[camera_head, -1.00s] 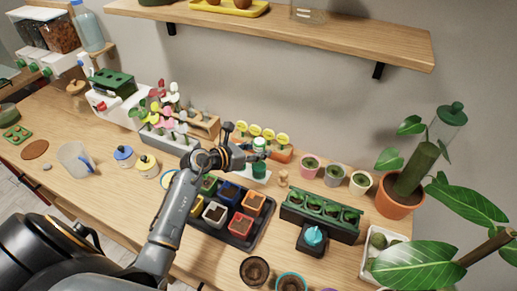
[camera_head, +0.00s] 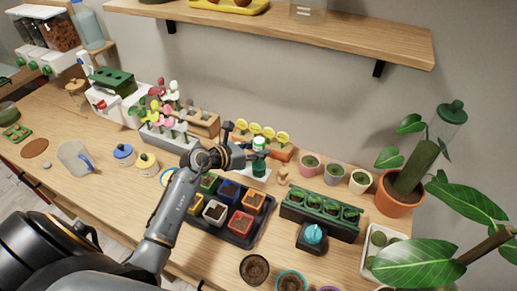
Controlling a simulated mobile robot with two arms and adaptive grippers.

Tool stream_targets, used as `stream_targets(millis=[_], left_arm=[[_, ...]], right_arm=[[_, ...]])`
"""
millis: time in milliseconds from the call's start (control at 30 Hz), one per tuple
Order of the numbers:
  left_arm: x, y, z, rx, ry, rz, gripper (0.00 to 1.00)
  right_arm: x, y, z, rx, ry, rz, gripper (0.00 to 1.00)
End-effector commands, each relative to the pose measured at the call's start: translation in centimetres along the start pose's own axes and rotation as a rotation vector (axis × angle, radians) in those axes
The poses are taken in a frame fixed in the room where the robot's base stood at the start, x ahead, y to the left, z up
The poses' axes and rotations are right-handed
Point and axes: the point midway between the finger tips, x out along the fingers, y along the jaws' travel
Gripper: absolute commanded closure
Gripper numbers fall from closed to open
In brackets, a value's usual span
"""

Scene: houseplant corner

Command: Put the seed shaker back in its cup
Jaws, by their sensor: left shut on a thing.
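Just below the fingers is a small green part (camera_head: 259,168) over a white base (camera_head: 261,178), which looks like the cup's place. I cannot tell whether the shaker's lower end is inside the cup or just above it. My right gripper is not in view.
A black tray of coloured pots (camera_head: 236,238) lies in front of the gripper. Small pots (camera_head: 334,174) and a green planter (camera_head: 320,213) stand to the right. Artificial flowers (camera_head: 163,110) stand at left.

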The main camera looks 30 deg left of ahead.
Motion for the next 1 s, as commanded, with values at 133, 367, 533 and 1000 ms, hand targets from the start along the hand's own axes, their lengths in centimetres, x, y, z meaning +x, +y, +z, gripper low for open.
stream_targets(millis=[133,367,533,1000], left_arm=[[0.0,0.0,0.0,-0.001,0.0,-0.001,0.95],[0.0,0.0,0.0,0.0,0.0,-0.001,0.95],[0.1,0.0,-0.3,0.0,0.0,-0.001,0.95],[0.6,0.0,-1.4,0.0,0.0,-0.001,0.95]], right_arm=[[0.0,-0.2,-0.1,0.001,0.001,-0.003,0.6],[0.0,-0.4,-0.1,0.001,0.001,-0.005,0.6],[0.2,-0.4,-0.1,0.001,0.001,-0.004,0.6],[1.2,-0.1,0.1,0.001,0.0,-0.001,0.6]])
